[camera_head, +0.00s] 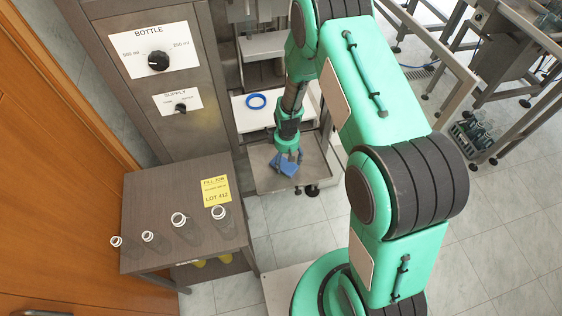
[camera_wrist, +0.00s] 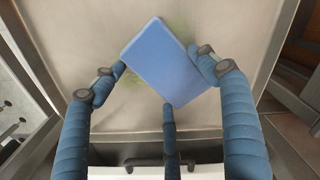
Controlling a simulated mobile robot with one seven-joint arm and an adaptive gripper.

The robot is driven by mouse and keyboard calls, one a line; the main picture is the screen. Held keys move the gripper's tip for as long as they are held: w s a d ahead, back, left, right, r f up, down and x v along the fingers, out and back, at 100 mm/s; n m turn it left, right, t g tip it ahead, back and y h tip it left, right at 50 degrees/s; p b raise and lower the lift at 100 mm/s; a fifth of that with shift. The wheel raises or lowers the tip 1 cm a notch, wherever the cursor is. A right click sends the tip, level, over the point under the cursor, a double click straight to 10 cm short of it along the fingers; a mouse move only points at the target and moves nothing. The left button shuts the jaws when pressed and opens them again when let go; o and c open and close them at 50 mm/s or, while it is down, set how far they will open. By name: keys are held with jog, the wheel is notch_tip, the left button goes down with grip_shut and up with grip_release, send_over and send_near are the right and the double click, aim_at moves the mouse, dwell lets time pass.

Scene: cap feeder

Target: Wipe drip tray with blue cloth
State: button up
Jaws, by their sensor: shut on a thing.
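The blue cloth (camera_wrist: 165,62) is a flat blue pad held by my gripper (camera_wrist: 160,75). In the head view my gripper (camera_head: 289,156) is over the drip tray with the cloth (camera_head: 284,164) beneath its fingers. The drip tray (camera_head: 266,184) is a shallow metal tray low in the machine. In the wrist view the tray (camera_wrist: 75,25) has greenish smears (camera_wrist: 122,88) beside and behind the cloth. I cannot tell whether the cloth touches the tray floor. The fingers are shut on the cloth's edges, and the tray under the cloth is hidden.
A white shelf with a blue ring (camera_head: 256,101) is behind the tray. A machine panel with a bottle knob (camera_head: 158,61) stands at left. A dark side table (camera_head: 150,200) holds several capless bottles and a yellow note (camera_head: 216,191). My arm hides part of the right side.

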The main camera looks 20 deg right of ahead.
jog(key=shift+d, duration=3.45)
jog(key=shift+w+f, duration=0.1)
jog(key=shift+w, duration=0.65)
jog(key=shift+w+a, duration=0.2)
jog(key=shift+a, duration=5.3)
jog(key=shift+d+b, duration=0.3)
jog(key=shift+d, duration=5.05)
jog(key=shift+d+r, duration=0.15)
jog(key=shift+r, duration=0.1)
notch_tip(320, 180, up, 8)
jog(key=p, duration=0.4)
jog(key=shift+f, duration=0.1)
